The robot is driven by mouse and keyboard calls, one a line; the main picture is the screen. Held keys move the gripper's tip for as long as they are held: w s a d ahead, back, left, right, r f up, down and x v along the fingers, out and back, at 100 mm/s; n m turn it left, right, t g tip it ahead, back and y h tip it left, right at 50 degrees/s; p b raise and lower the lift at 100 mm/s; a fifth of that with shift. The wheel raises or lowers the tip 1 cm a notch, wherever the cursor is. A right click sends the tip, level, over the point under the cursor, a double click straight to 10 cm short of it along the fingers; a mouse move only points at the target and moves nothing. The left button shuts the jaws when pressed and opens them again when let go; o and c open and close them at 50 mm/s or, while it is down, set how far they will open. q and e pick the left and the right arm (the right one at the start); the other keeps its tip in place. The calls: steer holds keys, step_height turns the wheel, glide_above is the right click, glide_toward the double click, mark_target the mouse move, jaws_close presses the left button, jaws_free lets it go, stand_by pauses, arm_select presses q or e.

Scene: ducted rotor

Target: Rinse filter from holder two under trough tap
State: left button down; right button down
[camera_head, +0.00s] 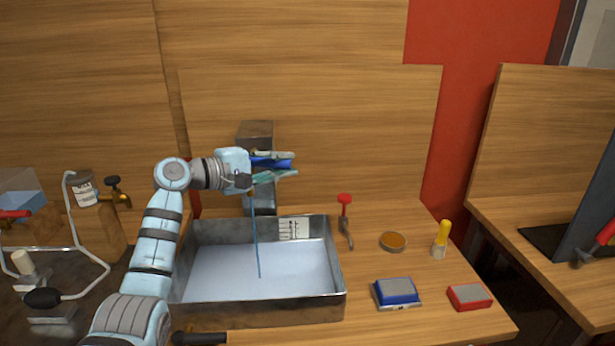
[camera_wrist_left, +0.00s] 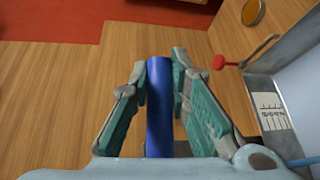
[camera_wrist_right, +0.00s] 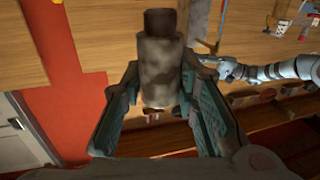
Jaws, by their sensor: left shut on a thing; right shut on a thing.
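My left gripper (camera_head: 284,166) is shut on a blue cylinder (camera_head: 268,162), above the metal trough (camera_head: 260,318). The blue cylinder (camera_wrist_left: 160,105) shows between its fingers in the left wrist view. A thin blue line (camera_head: 255,235), like a water stream, drops from near this gripper into the trough; its source is hidden. My right gripper (camera_wrist_right: 160,85) is shut on a mottled grey cylinder with a dark end (camera_wrist_right: 160,72); it is not in the head view. I cannot tell which held cylinder is the filter. The trough's tap and numbered holders cannot be made out.
A grey block column (camera_head: 260,135) stands behind the trough. A brass tap (camera_head: 119,197) is at left.

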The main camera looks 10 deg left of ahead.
arm_select(q)
steer(key=c, duration=1.5)
jaws_free()
steer(key=shift+a, duration=0.1)
steer(key=v, duration=1.2)
